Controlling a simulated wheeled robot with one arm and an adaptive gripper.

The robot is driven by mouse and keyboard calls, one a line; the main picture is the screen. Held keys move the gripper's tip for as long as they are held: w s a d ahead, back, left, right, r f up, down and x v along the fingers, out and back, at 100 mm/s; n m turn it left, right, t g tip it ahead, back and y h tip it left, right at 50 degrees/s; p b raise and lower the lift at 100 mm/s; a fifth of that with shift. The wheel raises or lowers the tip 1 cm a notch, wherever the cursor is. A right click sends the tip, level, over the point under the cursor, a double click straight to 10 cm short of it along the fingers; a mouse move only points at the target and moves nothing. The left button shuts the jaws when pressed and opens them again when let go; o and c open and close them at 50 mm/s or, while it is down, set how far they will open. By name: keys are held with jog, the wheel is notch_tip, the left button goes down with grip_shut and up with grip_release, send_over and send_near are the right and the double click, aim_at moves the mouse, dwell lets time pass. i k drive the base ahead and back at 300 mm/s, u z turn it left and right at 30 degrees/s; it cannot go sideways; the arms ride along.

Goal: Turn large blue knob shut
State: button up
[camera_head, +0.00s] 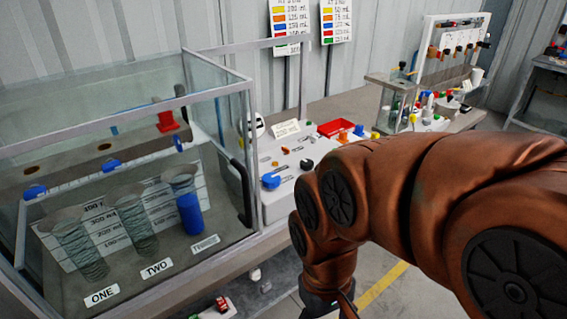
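A large blue knob (271,181) sits on the sloped front of a white control panel (285,204), just right of the glass tank. It shows as a round blue cap with a lighter part pointing up and right. My copper-coloured arm comes in from the right and bends down in front of the bench, to the right of the knob. The arm's lower end is near the bottom of the picture, below the panel. My gripper's fingers cannot be made out, and nothing shows touching the knob.
A glass tank (238,88) with labelled cylinders stands on the left; one cylinder holds blue liquid (190,214). Smaller knobs and a red tray (336,127) are on the bench beyond the blue knob. Another apparatus (395,103) stands farther back. Floor shows below the bench.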

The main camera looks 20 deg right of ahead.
aim_at(271, 180)
jog(key=u, duration=2.35)
jog(key=k, duration=1.1)
jog(key=z, duration=1.15)
jog(key=i, duration=0.5)
